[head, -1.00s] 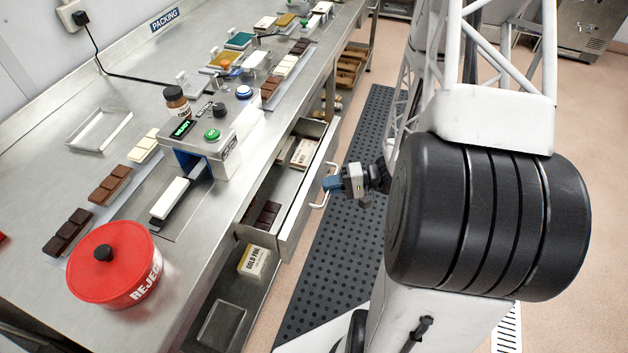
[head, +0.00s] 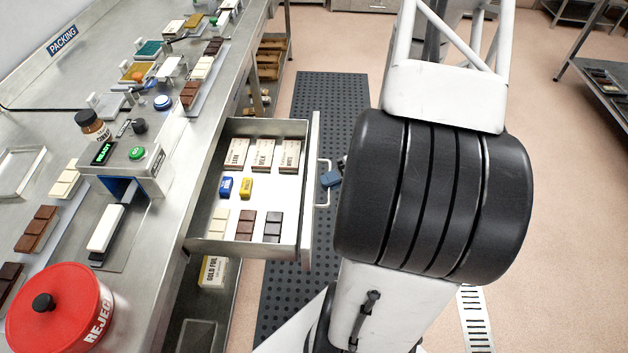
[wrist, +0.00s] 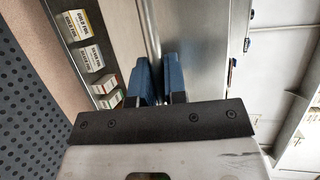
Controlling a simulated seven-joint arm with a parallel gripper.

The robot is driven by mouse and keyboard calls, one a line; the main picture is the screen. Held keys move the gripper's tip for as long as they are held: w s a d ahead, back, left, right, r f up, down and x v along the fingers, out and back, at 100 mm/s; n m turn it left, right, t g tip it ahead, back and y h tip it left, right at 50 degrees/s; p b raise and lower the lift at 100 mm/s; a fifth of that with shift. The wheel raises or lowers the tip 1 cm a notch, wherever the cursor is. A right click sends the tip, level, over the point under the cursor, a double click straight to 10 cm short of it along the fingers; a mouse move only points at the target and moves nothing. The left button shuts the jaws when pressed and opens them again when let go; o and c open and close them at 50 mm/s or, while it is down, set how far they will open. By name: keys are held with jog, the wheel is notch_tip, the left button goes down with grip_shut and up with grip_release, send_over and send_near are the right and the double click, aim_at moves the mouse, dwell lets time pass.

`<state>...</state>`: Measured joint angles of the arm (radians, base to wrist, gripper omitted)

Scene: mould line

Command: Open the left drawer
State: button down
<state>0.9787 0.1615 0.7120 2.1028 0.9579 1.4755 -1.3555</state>
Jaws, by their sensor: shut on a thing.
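The drawer (head: 309,190) under the steel bench is pulled far out in the head view. Inside lie wrapped bars (head: 264,156), bare chocolate bars (head: 245,224) and small blue and yellow packs (head: 237,187). Its bow handle (head: 321,183) is on the outer face. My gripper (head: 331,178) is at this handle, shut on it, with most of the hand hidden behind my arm.
A red reject tin (head: 65,315) and a small machine reading READY (head: 125,160) stand on the bench. A gold foil box (head: 213,271) sits on the shelf below. A dark perforated mat (head: 335,95) covers the floor beside the drawer.

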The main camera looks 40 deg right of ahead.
jog(key=shift+s+d, duration=0.65)
jog(key=shift+d, duration=0.05)
jog(key=c, duration=1.2)
grip_release()
jog(key=shift+d, duration=0.15)
jog(key=shift+v, duration=3.75)
jog(key=shift+r, duration=0.1)
